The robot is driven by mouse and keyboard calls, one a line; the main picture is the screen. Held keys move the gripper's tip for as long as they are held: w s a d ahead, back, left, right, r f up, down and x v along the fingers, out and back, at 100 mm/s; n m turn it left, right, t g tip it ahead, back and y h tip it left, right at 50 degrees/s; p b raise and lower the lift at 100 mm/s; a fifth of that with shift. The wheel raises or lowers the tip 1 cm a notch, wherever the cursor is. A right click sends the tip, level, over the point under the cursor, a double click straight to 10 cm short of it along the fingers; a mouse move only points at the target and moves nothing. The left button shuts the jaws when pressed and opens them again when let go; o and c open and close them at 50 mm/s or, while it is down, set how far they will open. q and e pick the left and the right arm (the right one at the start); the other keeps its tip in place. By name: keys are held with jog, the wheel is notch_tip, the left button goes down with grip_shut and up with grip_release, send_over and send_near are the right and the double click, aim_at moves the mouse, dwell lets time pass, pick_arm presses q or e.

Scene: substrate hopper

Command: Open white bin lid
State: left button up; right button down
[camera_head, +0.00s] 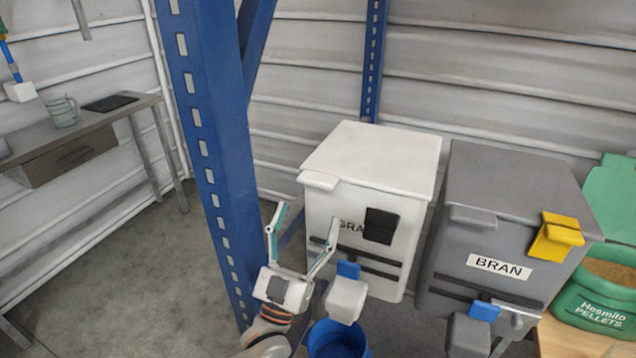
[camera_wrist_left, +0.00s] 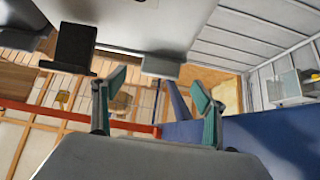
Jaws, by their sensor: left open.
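The white bin (camera_head: 385,205) stands upright in the middle, its front label partly hidden by my gripper. Its white lid (camera_head: 375,153) lies flat and closed, with a small tab (camera_head: 318,180) at the front left edge. My left gripper (camera_head: 303,228) is open and empty, fingers pointing up, in front of the bin and below the tab. In the left wrist view, the bin's underside-tilted body (camera_wrist_left: 140,18) fills the top, and the tab (camera_wrist_left: 160,67) shows beyond and between the open fingertips (camera_wrist_left: 160,86). Contact is not visible. My right gripper is not in view.
A grey BRAN bin (camera_head: 510,215) with a yellow clip (camera_head: 556,236) stands right of the white bin. A blue rack post (camera_head: 207,130) rises close left of my gripper. A blue bucket (camera_head: 336,341) sits below. A green pellet sack (camera_head: 598,297) is at right.

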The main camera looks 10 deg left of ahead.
aim_at(317, 178)
pick_arm(q)
jog(key=shift+t, duration=0.4)
jog(key=x, duration=0.7)
jog(key=shift+s+a+r+p, duration=0.15)
jog(key=shift+s+r+p, duration=0.05)
jog(key=shift+r+p, duration=0.25)
jog(key=shift+w+r, duration=0.45)
jog(key=shift+w, duration=0.15)
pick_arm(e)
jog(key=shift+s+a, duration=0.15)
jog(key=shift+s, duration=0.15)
pick_arm(q)
jog(key=shift+c, duration=0.3)
